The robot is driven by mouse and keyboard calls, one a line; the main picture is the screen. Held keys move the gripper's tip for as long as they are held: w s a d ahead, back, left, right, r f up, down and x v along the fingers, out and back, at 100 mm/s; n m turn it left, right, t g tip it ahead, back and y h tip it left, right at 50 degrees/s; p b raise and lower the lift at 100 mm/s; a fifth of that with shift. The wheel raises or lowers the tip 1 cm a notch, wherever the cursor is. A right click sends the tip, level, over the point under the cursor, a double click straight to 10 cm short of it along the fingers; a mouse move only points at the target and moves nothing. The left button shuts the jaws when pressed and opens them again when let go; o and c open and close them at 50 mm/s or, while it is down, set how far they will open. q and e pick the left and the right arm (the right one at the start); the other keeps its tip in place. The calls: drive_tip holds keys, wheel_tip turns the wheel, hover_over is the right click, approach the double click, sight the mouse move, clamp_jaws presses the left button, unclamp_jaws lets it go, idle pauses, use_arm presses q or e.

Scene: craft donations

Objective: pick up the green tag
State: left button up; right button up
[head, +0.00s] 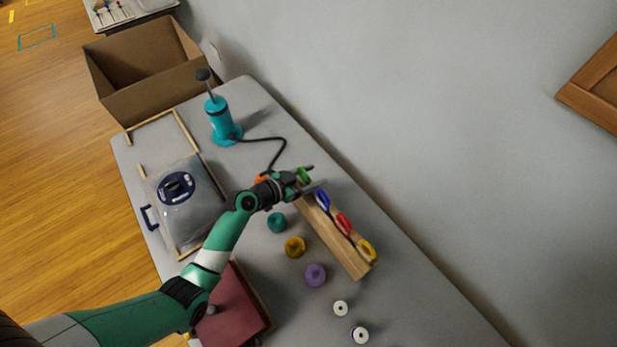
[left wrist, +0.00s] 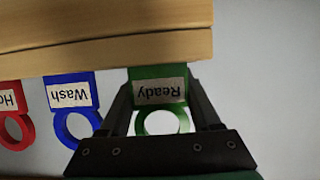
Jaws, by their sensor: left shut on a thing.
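The green tag (left wrist: 158,72) has a ring end and a white label reading "Ready", seen upside down in the left wrist view. In the head view only a small green part (head: 304,174) shows at the far end of the wooden block (head: 352,262). My left gripper (head: 307,181) is shut on the green tag, with one finger on each side of it in the left wrist view (left wrist: 160,98). The tag's upper end meets the block's edge in the wrist view; I cannot tell whether it is clear of the block. My right gripper is not in view.
Blue (head: 322,200), red (head: 344,223) and yellow (head: 366,250) tags line the block. Teal (head: 277,222), gold (head: 295,247) and purple (head: 315,275) round items lie beside it. A teal pump (head: 222,122) with a black hose stands behind, near a cardboard box (head: 150,95).

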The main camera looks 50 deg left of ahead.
use_arm(q)
wheel_tip(320, 180, up, 10)
drive_tip(key=p, duration=0.3)
drive_tip(key=shift+p, duration=0.3)
